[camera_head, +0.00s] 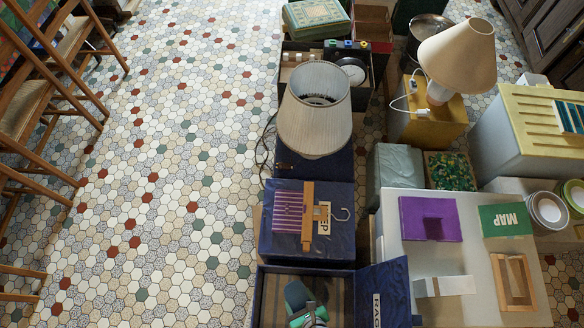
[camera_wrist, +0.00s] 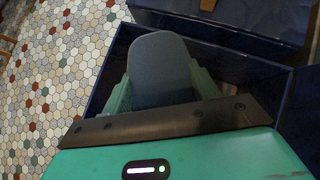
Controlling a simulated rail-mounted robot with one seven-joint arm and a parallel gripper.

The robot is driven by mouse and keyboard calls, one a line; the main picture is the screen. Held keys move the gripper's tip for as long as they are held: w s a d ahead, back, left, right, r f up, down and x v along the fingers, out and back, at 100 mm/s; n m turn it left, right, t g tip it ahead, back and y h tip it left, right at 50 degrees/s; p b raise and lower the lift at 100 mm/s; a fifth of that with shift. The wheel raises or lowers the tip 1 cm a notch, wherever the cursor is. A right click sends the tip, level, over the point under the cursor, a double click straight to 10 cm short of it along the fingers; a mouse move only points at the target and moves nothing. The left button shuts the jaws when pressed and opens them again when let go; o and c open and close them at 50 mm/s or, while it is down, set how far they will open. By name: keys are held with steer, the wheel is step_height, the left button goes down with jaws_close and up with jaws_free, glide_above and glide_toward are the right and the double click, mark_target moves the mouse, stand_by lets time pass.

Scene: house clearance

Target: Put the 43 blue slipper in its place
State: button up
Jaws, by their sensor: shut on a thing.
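The blue slipper (camera_wrist: 160,58) shows in the wrist view as a grey-blue rounded shape, its end pointing away from the wrist. My gripper (camera_wrist: 162,80) is shut on it, with a green finger on each side. The slipper is over or inside an open dark blue box (camera_wrist: 240,70); I cannot tell whether it touches the bottom. In the head view the open box (camera_head: 300,268) is at the bottom edge, with a teal shape low in its opening. My palm hides the slipper's near end, and no size number is readable.
The box's lettered flap (camera_head: 392,290) stands out to the right. Behind it is a closed blue box (camera_head: 335,235) with a purple-striped item and a hanger on top. A lamp (camera_head: 316,110) stands farther back. A white table (camera_head: 455,262) is at right.

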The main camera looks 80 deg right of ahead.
mark_target(300, 305)
steer(key=shift+a, duration=0.1)
step_height(300, 305, down, 8)
steer(key=b, duration=0.8)
steer(key=o, duration=1.2)
steer(key=shift+c, duration=0.4)
steer(key=shift+s+r, duration=0.1)
steer(key=shift+p+v, duration=1.45)
steer(key=shift+v, duration=2.05)
